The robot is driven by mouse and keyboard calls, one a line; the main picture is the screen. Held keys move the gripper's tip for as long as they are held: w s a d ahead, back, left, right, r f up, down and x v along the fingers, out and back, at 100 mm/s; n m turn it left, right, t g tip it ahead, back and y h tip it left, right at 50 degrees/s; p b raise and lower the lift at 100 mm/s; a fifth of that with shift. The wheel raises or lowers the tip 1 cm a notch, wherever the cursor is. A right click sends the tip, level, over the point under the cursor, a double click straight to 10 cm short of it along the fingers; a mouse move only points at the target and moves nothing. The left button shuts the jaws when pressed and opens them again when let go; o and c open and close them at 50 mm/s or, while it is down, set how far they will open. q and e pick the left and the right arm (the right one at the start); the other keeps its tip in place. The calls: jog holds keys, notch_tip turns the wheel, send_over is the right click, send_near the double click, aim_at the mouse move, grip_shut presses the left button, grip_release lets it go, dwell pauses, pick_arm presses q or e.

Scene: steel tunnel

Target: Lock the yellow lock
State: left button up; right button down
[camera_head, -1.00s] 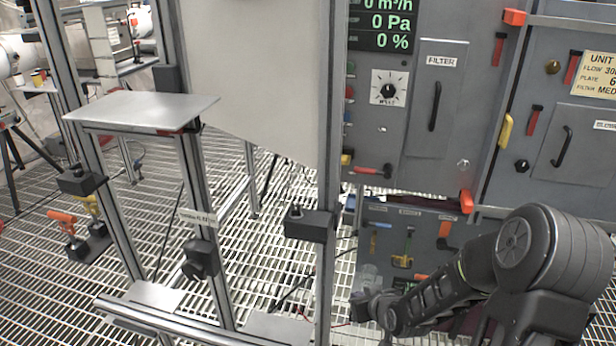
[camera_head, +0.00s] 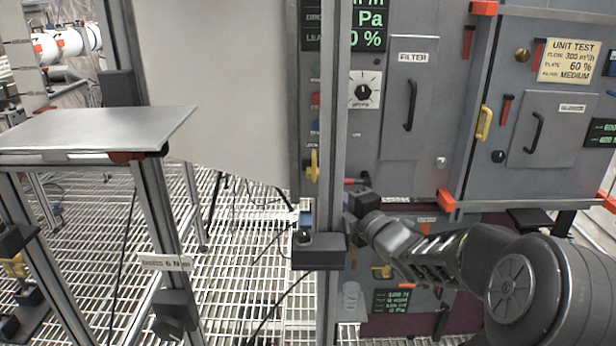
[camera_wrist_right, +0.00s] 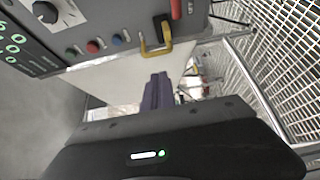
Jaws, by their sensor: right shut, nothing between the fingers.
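A yellow handle-like lock (camera_head: 313,165) sits at the left edge of the grey panel, below the coloured buttons and left of the metal post. In the right wrist view the yellow lock (camera_wrist_right: 155,46) is a bent yellow bar on a dark mount, just beyond the fingertips. My right gripper (camera_head: 350,201) is by the post, below the yellow lock, with its fingers partly hidden. In the wrist view my right gripper (camera_wrist_right: 158,78) is shut and empty, apart from the lock. My left gripper is out of view.
A second yellow handle (camera_head: 484,123) is between the panels. The metal post (camera_head: 333,110) with a black bracket (camera_head: 318,252) stands close to my right gripper. A red lever (camera_wrist_right: 176,9) is beside the lock. A grey shelf (camera_head: 95,128) stands at left.

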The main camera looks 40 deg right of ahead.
jog(key=shift+w, duration=0.15)
jog(key=w+d, duration=0.1)
jog(key=w, duration=0.8)
jog(key=shift+w, duration=0.35)
jog(key=shift+d, duration=0.1)
jog(key=shift+s+d, duration=0.55)
jog(key=shift+d, duration=0.2)
jog(key=shift+s+d, duration=0.55)
jog(key=shift+d, duration=0.15)
